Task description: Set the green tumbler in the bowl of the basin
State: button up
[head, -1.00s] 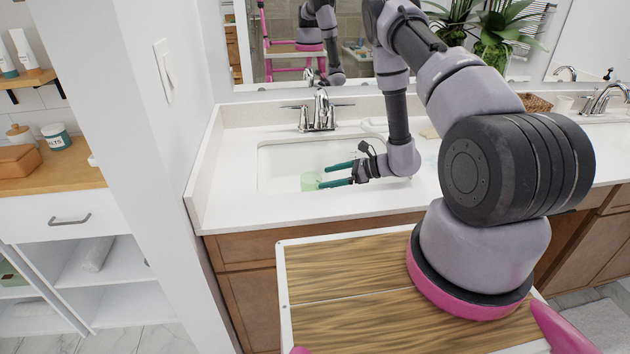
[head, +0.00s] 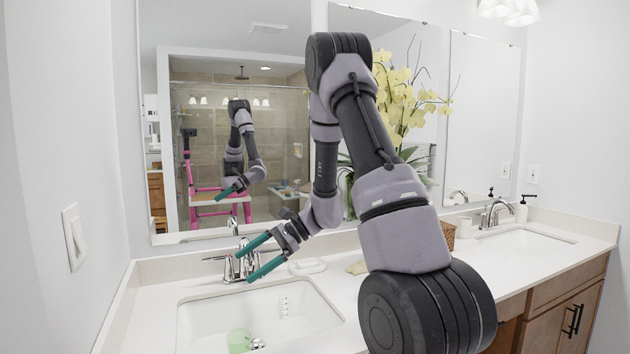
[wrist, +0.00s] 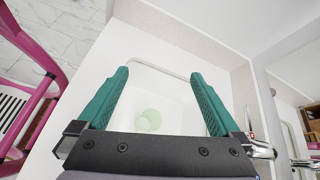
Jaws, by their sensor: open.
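The green tumbler (head: 239,340) is in the bowl of the left basin (head: 200,318), near the drain. In the wrist view the tumbler (wrist: 149,120) shows as a pale green round shape on the white basin floor, beyond and below my fingers. My gripper (head: 244,266) is raised above the basin's back rim, in front of the faucet (head: 236,262). Its two green fingers (wrist: 160,88) are spread wide with nothing between them. The gripper is well apart from the tumbler.
A soap dish (head: 307,267) lies on the counter right of the faucet. A second basin (head: 525,242), a soap bottle (head: 522,210) and a wicker basket (head: 447,235) are further right. A large mirror stands behind the counter, and a wall with a switch (head: 75,236) is at the left.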

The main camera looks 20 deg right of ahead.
jog(key=s+d+r+n+t+h, duration=0.3)
jog(key=s+d+r+n+h, duration=0.1)
jog(key=s+r, duration=0.6)
jog(key=s+d+r+n+t+h, duration=0.3)
jog(key=s+d+r+n+h, duration=0.2)
jog(key=s+r, duration=0.4)
notch_tip(320, 180, up, 5)
jog(key=shift+s+f+n+t+h, duration=0.2)
jog(key=shift+s+n+t+h, duration=0.2)
jog(key=shift+n+h, duration=0.2)
